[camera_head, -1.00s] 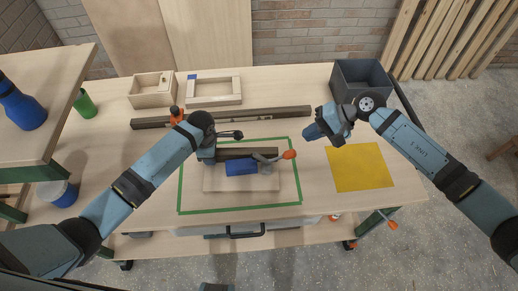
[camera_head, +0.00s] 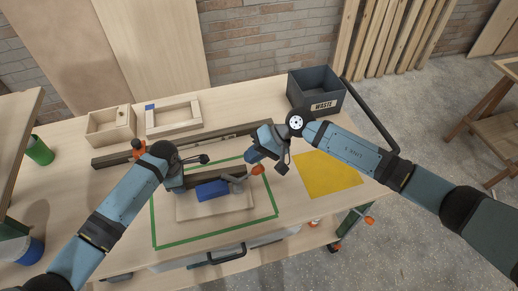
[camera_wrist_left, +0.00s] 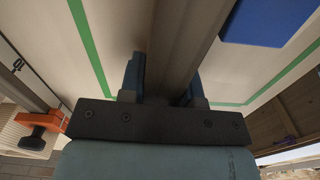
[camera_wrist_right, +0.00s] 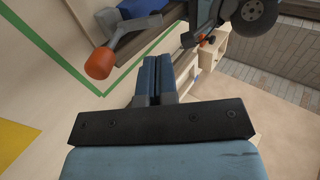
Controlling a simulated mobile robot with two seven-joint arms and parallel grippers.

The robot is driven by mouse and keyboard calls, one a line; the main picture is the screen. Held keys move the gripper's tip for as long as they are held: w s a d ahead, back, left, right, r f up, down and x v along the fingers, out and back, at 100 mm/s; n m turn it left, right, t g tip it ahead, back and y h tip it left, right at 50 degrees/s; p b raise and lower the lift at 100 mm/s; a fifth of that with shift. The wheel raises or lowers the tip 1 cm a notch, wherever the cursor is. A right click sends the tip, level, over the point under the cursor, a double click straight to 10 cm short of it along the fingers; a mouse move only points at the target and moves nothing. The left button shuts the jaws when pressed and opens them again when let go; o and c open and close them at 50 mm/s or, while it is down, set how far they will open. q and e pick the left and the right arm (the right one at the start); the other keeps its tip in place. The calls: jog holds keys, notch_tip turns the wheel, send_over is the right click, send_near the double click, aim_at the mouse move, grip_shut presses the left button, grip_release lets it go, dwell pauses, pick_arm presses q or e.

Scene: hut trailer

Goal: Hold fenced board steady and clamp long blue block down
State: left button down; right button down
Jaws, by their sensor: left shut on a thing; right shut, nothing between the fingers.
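The fenced board (camera_head: 215,212) lies flat inside a green tape outline. The long blue block (camera_head: 212,190) lies on it alongside the dark fence; a corner shows in the left wrist view (camera_wrist_left: 265,18). My left gripper (camera_head: 178,184) is shut on the fence (camera_wrist_left: 178,45), which runs between its fingers. A grey clamp (camera_head: 237,184) sits at the block's right end, its orange-tipped handle (camera_head: 257,170) sticking out right. Whether it presses the block I cannot tell. My right gripper (camera_head: 251,157) is shut and empty, close beside the orange tip (camera_wrist_right: 98,63), apart from it in the right wrist view.
A long dark bar (camera_head: 225,134) with an orange clamp (camera_head: 138,148) lies behind the board. Wooden boxes (camera_head: 110,127) stand at the back left, a grey waste bin (camera_head: 322,92) at the back right. A yellow mat (camera_head: 328,175) lies clear at the right.

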aim_at(221, 176)
jog(key=x, duration=0.8)
jog(key=shift+a+f, duration=0.15)
jog(key=shift+f, duration=0.05)
jog(key=shift+a+r+h, duration=0.1)
jog(key=shift+a+h, duration=0.3)
jog(key=shift+h, duration=0.6)
jog(key=shift+a+f+t+h, duration=0.2)
jog(key=shift+a+t+h, duration=0.1)
jog(key=shift+h, duration=0.6)
jog(key=shift+s+a+f+h, duration=0.2)
jog(key=shift+a+f+h, duration=0.3)
jog(key=shift+a+h, duration=0.3)
jog(key=shift+a+f+t+h, duration=0.15)
jog(key=shift+a+f+h, duration=0.2)
jog(key=shift+h, duration=0.5)
jog(key=shift+a+f+t+h, duration=0.2)
jog(key=shift+f+h, duration=0.2)
jog(key=shift+h, duration=0.45)
jog(key=shift+s, duration=0.1)
